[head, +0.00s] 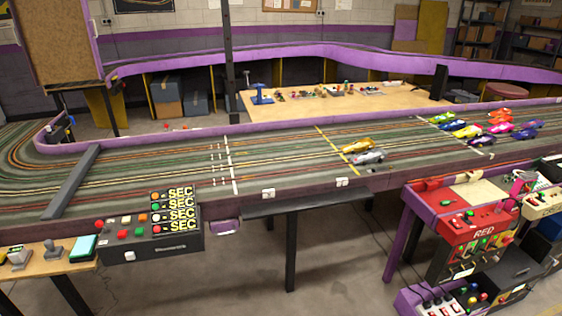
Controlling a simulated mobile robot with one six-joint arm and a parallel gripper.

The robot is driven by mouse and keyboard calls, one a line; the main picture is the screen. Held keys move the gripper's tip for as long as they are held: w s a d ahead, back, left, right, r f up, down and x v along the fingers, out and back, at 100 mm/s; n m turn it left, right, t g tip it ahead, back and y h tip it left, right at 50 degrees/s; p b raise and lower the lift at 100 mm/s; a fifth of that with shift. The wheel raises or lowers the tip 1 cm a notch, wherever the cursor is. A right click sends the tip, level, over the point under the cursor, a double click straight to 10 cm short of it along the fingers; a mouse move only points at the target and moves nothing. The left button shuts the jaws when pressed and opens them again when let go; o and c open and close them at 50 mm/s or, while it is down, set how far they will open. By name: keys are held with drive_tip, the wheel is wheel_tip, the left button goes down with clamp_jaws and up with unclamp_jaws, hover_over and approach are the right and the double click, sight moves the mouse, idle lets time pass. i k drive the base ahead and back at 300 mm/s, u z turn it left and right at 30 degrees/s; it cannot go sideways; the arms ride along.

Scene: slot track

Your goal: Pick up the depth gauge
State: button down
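I cannot make out the depth gauge for certain. A wooden worktable (300,112) behind the front track section holds several small items, too small to tell apart. A blue upright tool with a flat base (262,95) stands at that table's left end; I cannot tell what it is. At the lower left, a wooden side bench (50,268) holds a grey device with a knob (54,250), a pale device (17,257) and a teal block (83,248). My gripper is not in view.
The multi-lane slot track (270,160) crosses the whole view, with several toy cars at the right. A timing box (150,232) hangs at its front edge. A red control stand (470,215) is at the right. Concrete floor (330,275) is free in front, around table legs.

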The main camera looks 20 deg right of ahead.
sight(19, 255)
drive_tip(key=u, duration=0.05)
drive_tip(key=i, duration=0.6)
drive_tip(key=z, duration=1.45)
drive_tip(key=k, duration=0.1)
drive_tip(key=u, duration=3)
drive_tip(key=i, duration=0.7)
drive_tip(key=u, duration=0.05)
